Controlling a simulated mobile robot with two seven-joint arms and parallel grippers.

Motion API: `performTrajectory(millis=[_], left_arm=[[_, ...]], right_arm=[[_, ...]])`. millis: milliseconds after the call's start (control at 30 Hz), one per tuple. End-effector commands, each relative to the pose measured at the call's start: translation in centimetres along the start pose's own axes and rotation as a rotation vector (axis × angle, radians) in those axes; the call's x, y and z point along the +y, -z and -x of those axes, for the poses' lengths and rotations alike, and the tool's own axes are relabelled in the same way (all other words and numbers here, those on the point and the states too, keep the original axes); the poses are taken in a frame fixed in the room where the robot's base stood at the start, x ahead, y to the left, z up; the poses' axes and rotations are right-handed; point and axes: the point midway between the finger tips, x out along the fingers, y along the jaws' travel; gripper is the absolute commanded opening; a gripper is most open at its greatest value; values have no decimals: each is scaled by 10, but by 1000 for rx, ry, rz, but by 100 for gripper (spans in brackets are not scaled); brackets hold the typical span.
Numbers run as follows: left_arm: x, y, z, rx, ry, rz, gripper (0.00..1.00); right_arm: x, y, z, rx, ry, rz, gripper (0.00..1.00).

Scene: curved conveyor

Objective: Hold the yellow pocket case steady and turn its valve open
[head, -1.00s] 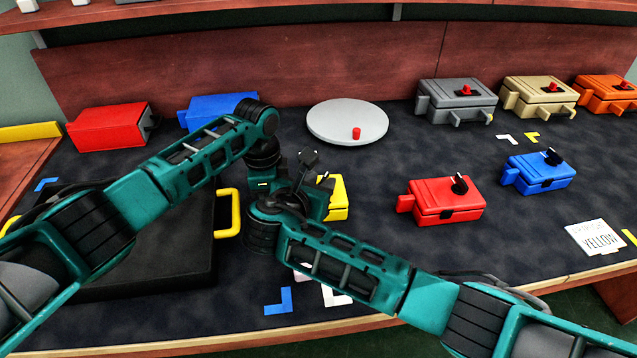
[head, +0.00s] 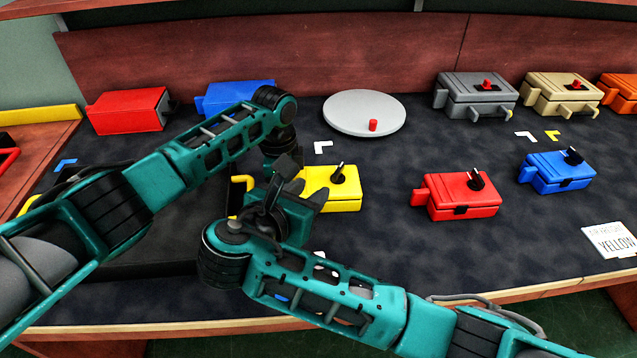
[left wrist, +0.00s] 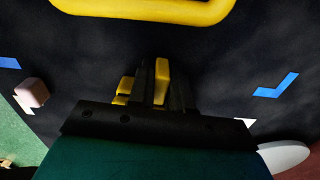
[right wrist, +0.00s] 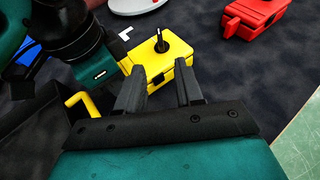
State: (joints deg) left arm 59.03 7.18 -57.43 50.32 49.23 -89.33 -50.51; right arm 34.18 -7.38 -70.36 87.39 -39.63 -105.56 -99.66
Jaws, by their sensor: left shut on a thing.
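My left gripper (left wrist: 160,85) is shut on a narrow yellow part, seemingly the case's side tab. In the head view its fingers are hidden behind my right gripper. My right gripper (right wrist: 158,88) is open and empty; its fingers point toward the case's near side, apart from the knob. In the head view it (head: 315,190) is at the case's left front.
A red case (head: 460,198) and a blue case (head: 560,170) stand to the right. A white round disc (head: 365,112) with a red peg is behind. A yellow handle (left wrist: 150,8) of the black tray is near my left gripper. A card reading YELLOW (head: 612,240) lies far right.

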Motion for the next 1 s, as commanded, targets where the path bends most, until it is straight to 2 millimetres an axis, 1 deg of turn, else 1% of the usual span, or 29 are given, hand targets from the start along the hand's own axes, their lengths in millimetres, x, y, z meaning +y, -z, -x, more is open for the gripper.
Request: performTrajectory(millis=[33, 100, 367, 467, 567, 667, 767, 800, 900, 1000], left_arm=[[0, 0, 0, 0, 0, 0, 0], [0, 0, 0, 0, 0, 0, 0], [0, 0, 0, 0, 0, 0, 0], [0, 0, 0, 0, 0, 0, 0], [0, 0, 0, 0, 0, 0, 0], [0, 0, 0, 0, 0, 0, 0], [0, 0, 0, 0, 0, 0, 0], [0, 0, 0, 0, 0, 0, 0], [0, 0, 0, 0, 0, 0, 0], [0, 0, 0, 0, 0, 0, 0]], right_arm=[[0, 0, 5, 1, -1, -1, 36], [0, 0, 8, 2, 0, -1, 36], [0, 0, 9, 1, 0, 0, 36], [-1, 0, 8, 6, 4, -7, 45], [-4, -3, -2, 44, 25, -54, 54], [-11, -8, -22, 135, 75, -167, 64], [-22, -16, -47, 271, 154, -349, 74], [-26, -20, -56, 332, 189, -437, 74], [-36, -31, -75, 490, 281, -661, 74], [-43, -45, -86, 648, 370, -886, 74]])
